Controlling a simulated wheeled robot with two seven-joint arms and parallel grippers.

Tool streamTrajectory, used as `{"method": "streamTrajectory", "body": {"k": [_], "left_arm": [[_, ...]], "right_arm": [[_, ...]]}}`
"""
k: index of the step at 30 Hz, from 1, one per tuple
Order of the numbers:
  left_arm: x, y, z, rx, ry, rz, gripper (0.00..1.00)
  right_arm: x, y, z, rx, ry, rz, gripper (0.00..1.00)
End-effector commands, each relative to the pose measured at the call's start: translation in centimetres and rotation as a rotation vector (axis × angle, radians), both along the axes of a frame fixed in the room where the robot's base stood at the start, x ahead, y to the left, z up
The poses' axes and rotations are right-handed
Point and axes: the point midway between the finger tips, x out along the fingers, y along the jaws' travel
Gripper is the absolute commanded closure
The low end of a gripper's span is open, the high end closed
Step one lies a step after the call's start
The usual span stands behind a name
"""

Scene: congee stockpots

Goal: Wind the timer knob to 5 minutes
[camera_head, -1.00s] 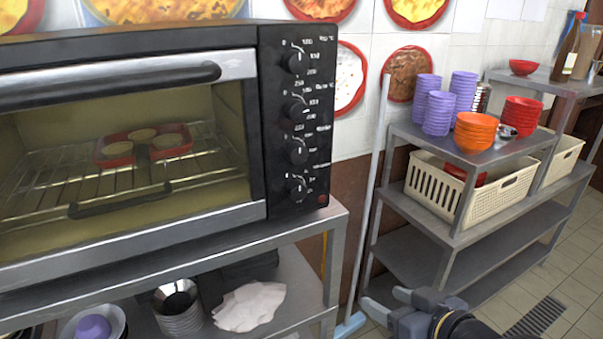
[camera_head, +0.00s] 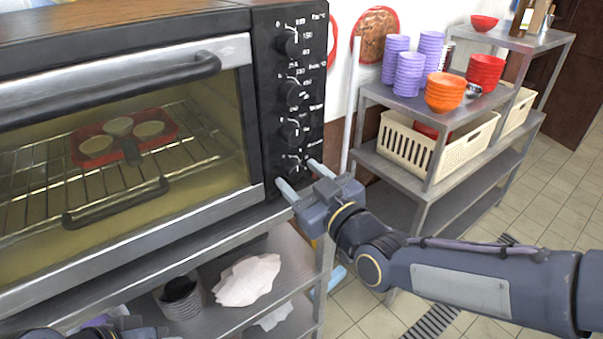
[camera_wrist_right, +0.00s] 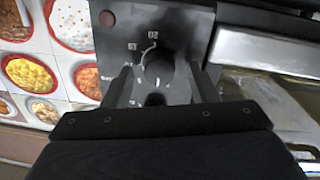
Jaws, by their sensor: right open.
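The toaster oven's black control panel (camera_head: 275,100) carries a column of several knobs. The lowest knob, the timer knob (camera_head: 292,166), is partly behind my right gripper (camera_head: 302,177). That gripper is open, its two fingertips pointing at the lower panel. In the right wrist view the timer knob (camera_wrist_right: 157,68) appears upside down with dial marks around it, between the two fingers of my right gripper (camera_wrist_right: 160,80). I cannot tell whether they touch it. Part of my left gripper (camera_head: 110,326) shows at the bottom left edge; its jaws are unclear.
The oven's glass door (camera_head: 125,140) is closed, with a red tray (camera_head: 92,146) on the rack inside. A steel shelf with purple cups (camera_head: 408,75), orange bowls (camera_head: 444,93) and a cream basket (camera_head: 405,147) stands to the right. A pale cloth (camera_head: 248,281) lies below the oven.

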Motion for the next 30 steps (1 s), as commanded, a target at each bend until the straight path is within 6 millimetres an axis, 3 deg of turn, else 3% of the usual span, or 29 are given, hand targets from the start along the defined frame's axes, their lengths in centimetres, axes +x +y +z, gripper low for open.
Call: {"method": "streamTrajectory", "body": {"k": [10, 20, 30], "left_arm": [[0.0, 0.0, 0.1, 0.000, 0.000, 0.000, 1.00], [0.0, 0.0, 0.1, 0.000, 0.000, 0.000, 1.00], [0.0, 0.0, -1.0, 0.000, 0.000, 0.000, 1.00]], "right_arm": [[0.4, 0.2, 0.0, 0.001, -0.001, -0.001, 0.47], [0.4, 0.2, 0.0, 0.001, 0.000, -0.001, 0.90], [0.4, 0.2, -0.3, 0.044, 0.030, -0.001, 0.91]]}}
